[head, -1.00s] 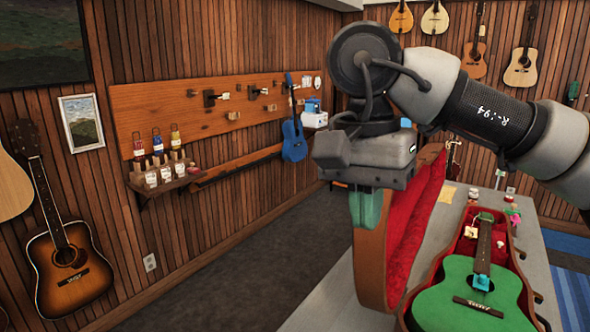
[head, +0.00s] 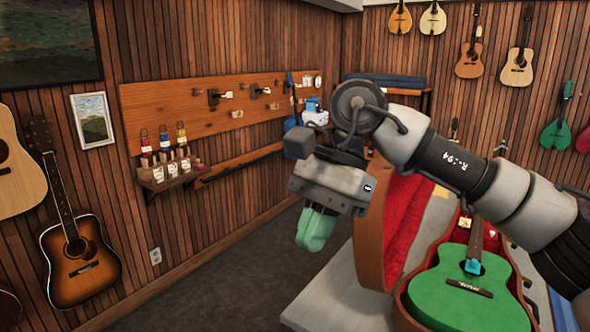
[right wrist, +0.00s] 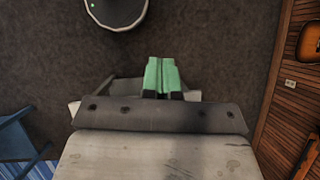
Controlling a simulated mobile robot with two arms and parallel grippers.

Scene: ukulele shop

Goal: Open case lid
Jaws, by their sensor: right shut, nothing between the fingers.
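The case (head: 411,297) lies on the table in the head view, with a green ukulele (head: 440,295) inside its red-lined body. Its lid (head: 371,235) stands raised, about upright, along the left side of the case, red lining facing right. My right gripper (head: 315,232) is left of the lid, beyond its outer side, with green fingertips pointing down. The fingers are shut together and empty, as the right wrist view (right wrist: 161,76) also shows. My gripper appears apart from the lid. My right arm crosses above the case and hides part of it. My left gripper is out of view.
The grey table (head: 335,297) has bare surface left of the case. A wooden wall board with a small bottle shelf (head: 168,176) is at the left. Guitars hang on the walls, including a sunburst one (head: 82,262). The floor (head: 235,270) between wall and table is clear.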

